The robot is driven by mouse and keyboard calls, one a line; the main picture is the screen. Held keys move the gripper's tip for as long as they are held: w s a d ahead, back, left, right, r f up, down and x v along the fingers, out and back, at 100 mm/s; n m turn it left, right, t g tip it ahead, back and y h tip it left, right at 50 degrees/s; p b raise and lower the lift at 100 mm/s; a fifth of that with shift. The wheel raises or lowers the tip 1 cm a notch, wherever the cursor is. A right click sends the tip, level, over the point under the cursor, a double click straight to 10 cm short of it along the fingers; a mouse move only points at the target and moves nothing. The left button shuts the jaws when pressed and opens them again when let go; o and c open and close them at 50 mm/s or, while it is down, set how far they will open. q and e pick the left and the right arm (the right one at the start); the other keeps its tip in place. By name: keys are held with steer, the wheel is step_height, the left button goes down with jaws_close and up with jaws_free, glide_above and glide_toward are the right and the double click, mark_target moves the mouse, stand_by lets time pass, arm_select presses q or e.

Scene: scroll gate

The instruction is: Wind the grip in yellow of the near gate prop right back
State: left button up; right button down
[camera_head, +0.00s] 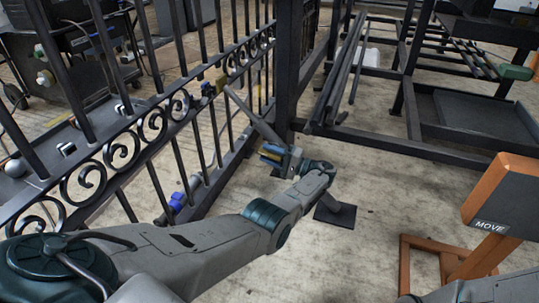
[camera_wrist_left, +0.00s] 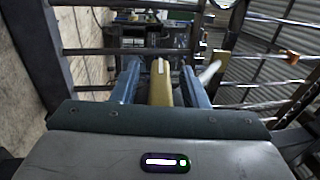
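The near gate prop has a grey bar (camera_head: 256,118) slanting from the gate down toward my left gripper. Its yellow grip (camera_wrist_left: 161,85) stands between the two blue fingers of my left gripper (camera_wrist_left: 161,78) in the left wrist view. A gap shows on each side of the grip, so the fingers are open around it and apart from it. In the head view my left gripper (camera_head: 271,154) is at the lower end of the bar, with a little yellow showing between its fingers. The dark foot plate (camera_head: 335,214) is on the floor. My right gripper is not in view.
The black scroll gate (camera_head: 150,125) runs along the left, with a blue-violet part (camera_head: 178,201) near its bottom. Dark metal racks (camera_head: 470,120) stand at the back right. An orange stand with a MOVE sign (camera_head: 490,226) is at the right. Bare floor lies between.

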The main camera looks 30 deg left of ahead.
arm_select(q)
steer(key=b+v, duration=0.6)
steer(key=v, duration=0.4)
steer(key=shift+w+d, duration=0.15)
steer(key=shift+d, duration=0.2)
steer(key=shift+f, duration=0.15)
